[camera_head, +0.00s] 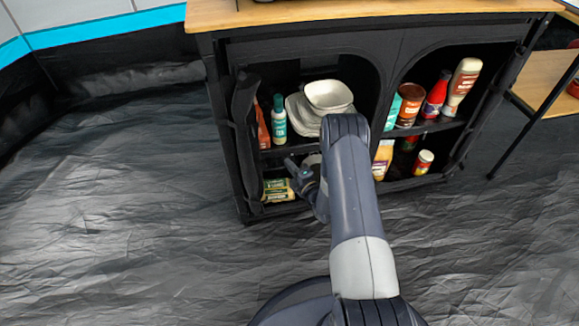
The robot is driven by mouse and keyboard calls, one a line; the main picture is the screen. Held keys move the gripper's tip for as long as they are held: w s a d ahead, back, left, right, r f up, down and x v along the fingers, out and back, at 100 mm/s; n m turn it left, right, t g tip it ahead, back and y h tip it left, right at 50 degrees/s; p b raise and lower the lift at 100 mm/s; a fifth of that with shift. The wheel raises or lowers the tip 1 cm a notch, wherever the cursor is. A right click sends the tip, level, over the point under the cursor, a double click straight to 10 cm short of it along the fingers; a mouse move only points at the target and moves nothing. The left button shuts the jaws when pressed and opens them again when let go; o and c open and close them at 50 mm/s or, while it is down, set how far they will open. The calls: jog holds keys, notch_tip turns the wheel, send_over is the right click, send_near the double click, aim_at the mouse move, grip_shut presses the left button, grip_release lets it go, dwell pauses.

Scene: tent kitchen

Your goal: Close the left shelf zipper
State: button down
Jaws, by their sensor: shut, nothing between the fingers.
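The black fabric shelf cabinet (394,48) stands ahead under a wooden top. Its left compartment is open at the front, and a rolled or folded dark flap (243,110) hangs along the left edge of that opening. The zipper pull itself is too small or dark to make out. My gripper (291,167) is in front of the left compartment, near its lower left part, right of the flap. It is shut with nothing visibly held. My arm hides part of the divider and the left compartment's right side.
The left compartment holds white bowls (328,95), a teal bottle (279,117) and yellow-green packets (278,190). The right compartment, also open, holds a red bottle (436,95), a cream bottle (461,86) and jars. A wooden side table (545,80) stands at right. The left floor is clear.

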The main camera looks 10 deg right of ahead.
jog(key=d+b, duration=0.2)
jog(key=d, duration=0.6)
